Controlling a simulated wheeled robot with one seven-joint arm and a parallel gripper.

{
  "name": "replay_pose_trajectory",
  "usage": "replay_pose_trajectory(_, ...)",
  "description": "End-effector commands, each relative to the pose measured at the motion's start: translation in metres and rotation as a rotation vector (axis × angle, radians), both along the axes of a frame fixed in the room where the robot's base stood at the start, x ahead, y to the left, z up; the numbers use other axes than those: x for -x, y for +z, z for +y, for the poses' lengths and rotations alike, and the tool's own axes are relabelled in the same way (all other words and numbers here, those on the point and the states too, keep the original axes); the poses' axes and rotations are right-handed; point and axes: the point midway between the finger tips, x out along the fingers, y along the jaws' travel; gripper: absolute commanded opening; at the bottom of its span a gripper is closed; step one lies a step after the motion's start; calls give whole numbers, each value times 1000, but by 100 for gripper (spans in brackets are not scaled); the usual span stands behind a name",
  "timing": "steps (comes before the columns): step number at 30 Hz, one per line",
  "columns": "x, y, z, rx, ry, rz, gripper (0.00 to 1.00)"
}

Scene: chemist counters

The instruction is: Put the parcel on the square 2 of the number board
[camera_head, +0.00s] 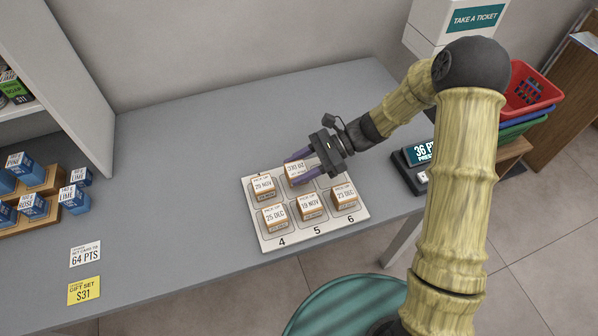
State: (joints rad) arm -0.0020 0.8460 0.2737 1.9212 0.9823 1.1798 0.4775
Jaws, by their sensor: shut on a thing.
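The number board (263,236) is a pale plate on the grey counter. The numbers 4, 5 and 6 show along its front edge. My gripper (296,167), with purple fingers, is shut on a small brown parcel with a white label (295,171). This parcel is at the middle of the back row, over or on the square behind 5, which fits square 2. I cannot tell whether it touches the board. The number there is hidden.
Similar parcels stand at back left (262,187), on 4 (274,217), on 5 (310,207) and on 6 (343,196). A card terminal (412,170) stands right of the board. Blue boxes (73,199) are at left. The counter (180,170) between is clear.

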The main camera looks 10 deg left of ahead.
Motion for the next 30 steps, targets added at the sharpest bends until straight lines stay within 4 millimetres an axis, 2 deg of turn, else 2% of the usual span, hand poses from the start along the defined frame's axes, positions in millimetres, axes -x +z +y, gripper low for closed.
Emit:
replay_pose_trajectory(1, 0, -9, 0, 0, 0, 4, 21)
replay_pose_trajectory(4, 0, -20, 0, 0, 0, 2, 21)
replay_pose_trajectory(16, 0, -24, 0, 0, 0, 0, 21)
replay_pose_trajectory(17, 0, -23, 0, 1, 0, -1, 51)
replay_pose_trajectory(19, 0, -23, 0, 1, 0, -1, 65)
replay_pose_trajectory(20, 0, -23, 0, 1, 0, -1, 67)
replay_pose_trajectory(30, 0, -20, 0, 1, 0, -1, 67)
